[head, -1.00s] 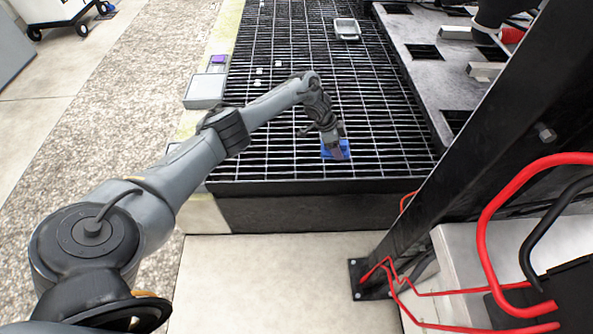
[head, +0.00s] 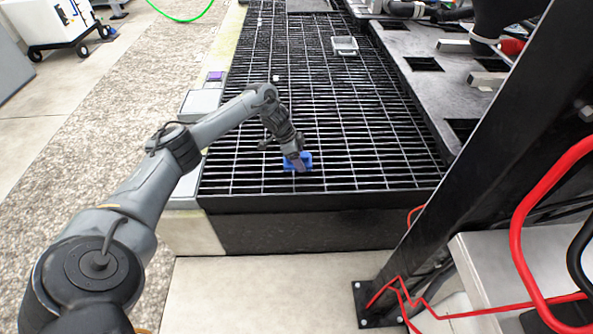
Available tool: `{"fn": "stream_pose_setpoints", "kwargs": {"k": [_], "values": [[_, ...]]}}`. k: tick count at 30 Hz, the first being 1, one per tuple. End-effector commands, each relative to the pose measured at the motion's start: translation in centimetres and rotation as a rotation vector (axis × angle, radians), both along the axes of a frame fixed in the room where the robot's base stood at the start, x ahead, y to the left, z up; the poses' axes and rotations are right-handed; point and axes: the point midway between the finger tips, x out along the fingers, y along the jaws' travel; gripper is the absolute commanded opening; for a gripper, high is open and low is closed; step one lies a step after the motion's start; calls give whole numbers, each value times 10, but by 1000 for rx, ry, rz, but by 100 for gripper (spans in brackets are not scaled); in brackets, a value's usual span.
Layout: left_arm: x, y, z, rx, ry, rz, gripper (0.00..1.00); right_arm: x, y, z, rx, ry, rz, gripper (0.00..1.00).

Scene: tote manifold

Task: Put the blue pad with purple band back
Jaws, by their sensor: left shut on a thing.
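The blue pad (head: 306,158) is at the tips of my left gripper (head: 296,163), over the near part of the black grating (head: 345,170). The gripper is shut on the pad, and its fingers cover part of it. No purple band can be made out on the pad at this size. I cannot tell how high the pad is above the grating. My right gripper cannot be made out.
A purple item (head: 215,76) sits by the grating's left edge, near pale grey boxes (head: 200,103). A small grey tray (head: 344,46) lies on the far grating. A black plate with square openings (head: 424,64) and a dark post (head: 480,120) stand right.

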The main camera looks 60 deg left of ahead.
Motion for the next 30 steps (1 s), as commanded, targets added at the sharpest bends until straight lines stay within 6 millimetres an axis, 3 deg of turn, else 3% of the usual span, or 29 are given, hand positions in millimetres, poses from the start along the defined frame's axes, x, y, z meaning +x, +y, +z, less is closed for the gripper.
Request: {"fn": "stream_pose_setpoints", "kwargs": {"k": [8, 17, 29, 30], "values": [[-8, 5, -10, 1, -2, -1, 44, 0, -1, -9, -2, 0, 1, 43], [-8, 5, -46, -1, -1, 1, 44, 0, -2, -37, -9, 1, 5, 43], [-8, 5, -47, 0, 0, 0, 44, 0, -2, -35, -8, 0, 5, 43], [-8, 5, -47, 0, 0, 0, 73, 0, -2, -35, -8, 0, 4, 43]]}}
